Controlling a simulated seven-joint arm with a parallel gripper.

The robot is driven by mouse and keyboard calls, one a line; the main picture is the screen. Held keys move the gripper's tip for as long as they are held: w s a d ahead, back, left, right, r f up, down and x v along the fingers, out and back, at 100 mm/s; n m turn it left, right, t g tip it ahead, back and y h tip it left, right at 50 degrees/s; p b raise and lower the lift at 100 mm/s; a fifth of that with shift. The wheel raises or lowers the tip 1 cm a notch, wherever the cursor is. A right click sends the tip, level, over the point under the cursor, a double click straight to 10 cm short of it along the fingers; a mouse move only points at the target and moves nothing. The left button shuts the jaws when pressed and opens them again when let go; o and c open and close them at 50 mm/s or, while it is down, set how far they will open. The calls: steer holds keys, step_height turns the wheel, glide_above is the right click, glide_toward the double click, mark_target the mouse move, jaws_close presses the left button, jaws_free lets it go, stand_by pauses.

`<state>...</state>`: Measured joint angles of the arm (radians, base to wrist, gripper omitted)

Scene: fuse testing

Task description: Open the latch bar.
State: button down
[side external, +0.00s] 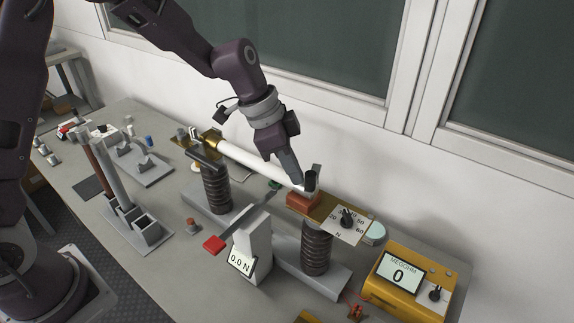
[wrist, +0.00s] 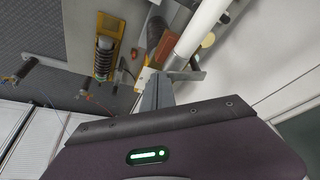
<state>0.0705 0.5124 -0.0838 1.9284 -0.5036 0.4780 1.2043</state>
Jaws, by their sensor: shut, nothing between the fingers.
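The white fuse tube (side external: 250,162) lies across two ribbed brown insulators, with a brass cap at its left end. A small grey bar (side external: 317,171) stands at its right end, behind a black piece; I take it for the latch bar but cannot be sure. My gripper (side external: 299,188) is shut and empty, pointing down at that end, just above a red-brown block (side external: 303,202). In the wrist view my fingertips (wrist: 155,82) are together beside a flat grey bar (wrist: 187,76) that runs across the tube's end. Whether they touch it cannot be told.
A dial plate (side external: 345,222) sits right of the block. A red-ended lever (side external: 214,243) and a gauge reading 0.0 N (side external: 242,264) stand in front. A yellow megohm meter (side external: 405,280) is at the right. A grey stand (side external: 148,232) is at the left; the wall is close behind.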

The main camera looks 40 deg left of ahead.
steer(key=w+d+n+t+y, duration=0.1)
steer(key=w+d+n+y, duration=0.1)
steer(key=d+n, duration=0.2)
steer(key=w+d+n+y, duration=0.2)
steer(key=w+d+n, duration=0.1)
steer(key=n, duration=0.5)
steer(key=shift+w+d+t, duration=0.25)
steer(key=shift+d+t, duration=0.15)
steer(key=shift+d, duration=0.2)
steer(key=shift+w, duration=0.1)
